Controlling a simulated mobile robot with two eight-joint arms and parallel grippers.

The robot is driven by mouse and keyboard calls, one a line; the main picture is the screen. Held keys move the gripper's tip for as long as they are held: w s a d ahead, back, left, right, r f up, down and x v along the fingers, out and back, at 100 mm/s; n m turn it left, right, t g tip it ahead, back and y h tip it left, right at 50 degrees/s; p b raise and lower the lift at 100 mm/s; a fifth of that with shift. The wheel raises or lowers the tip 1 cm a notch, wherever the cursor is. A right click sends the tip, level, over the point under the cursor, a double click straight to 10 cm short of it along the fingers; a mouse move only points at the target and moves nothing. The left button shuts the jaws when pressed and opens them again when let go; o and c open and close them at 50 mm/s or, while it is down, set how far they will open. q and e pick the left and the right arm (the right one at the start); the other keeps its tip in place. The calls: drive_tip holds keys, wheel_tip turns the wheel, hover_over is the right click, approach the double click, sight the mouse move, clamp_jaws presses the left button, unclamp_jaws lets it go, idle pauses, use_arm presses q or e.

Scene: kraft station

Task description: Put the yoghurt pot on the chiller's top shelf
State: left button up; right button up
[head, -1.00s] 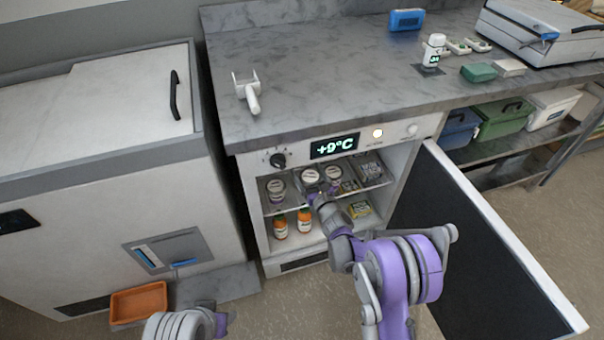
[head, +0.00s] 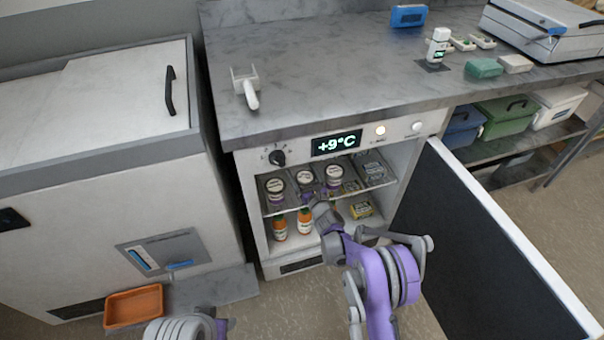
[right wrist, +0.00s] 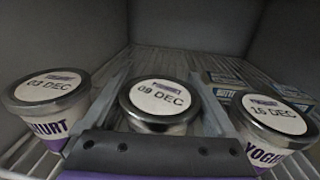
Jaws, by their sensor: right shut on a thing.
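The yoghurt pot with the "09 DEC" lid (right wrist: 160,100) is between the two fingers of my right gripper (right wrist: 160,112), which is shut on it. In the head view this pot (head: 304,176) is over the chiller's top wire shelf (head: 283,207), between two other pots; I cannot tell whether its base touches the wires. The pots are upright. My left gripper is out of view; only part of that arm shows.
The chiller door (head: 480,240) stands open on the right. Butter packs (right wrist: 225,85) lie behind the right pot. Orange-filled bottles (head: 279,228) and a yellow pack (head: 361,209) are on the level below. The counter (head: 320,85) is above, and an orange tray (head: 133,306) is at lower left.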

drive_tip(key=o, duration=1.2)
drive_tip(key=shift+f, duration=0.15)
drive_tip(key=shift+r, duration=0.2)
drive_tip(key=shift+s+d, duration=0.15)
drive_tip(key=shift+s, duration=0.15)
drive_tip(key=p+v, duration=0.1)
drive_tip(key=v, duration=1)
drive_tip(key=shift+s, duration=0.2)
drive_tip(key=s+a+r+n+g+y, duration=0.15)
drive_tip(key=s+r+n+g, duration=0.45)
drive_tip(key=s+r+n, duration=0.95)
drive_tip(key=s+d+f+n+g+h, duration=0.1)
drive_tip(key=s+d+n+g+h, duration=0.1)
drive_tip(key=s+d+n, duration=0.3)
drive_tip(key=s+d+f+n+g+h, duration=0.2)
drive_tip(key=s+d+n, duration=0.3)
drive_tip(key=s, duration=0.6)
drive_tip(key=s+d+f+n+g+h, duration=0.1)
drive_tip(key=s+d+n+h, duration=0.3)
drive_tip(key=s, duration=0.4)
drive_tip(key=shift+s+d+f+n+g, duration=0.15)
drive_tip(key=shift+d+n+g, duration=0.2)
drive_tip(key=shift+n, duration=0.2)
drive_tip(key=shift+s+d+f+n+g, duration=0.15)
drive_tip(key=shift+d+n+g, duration=0.15)
drive_tip(key=shift+n, duration=0.2)
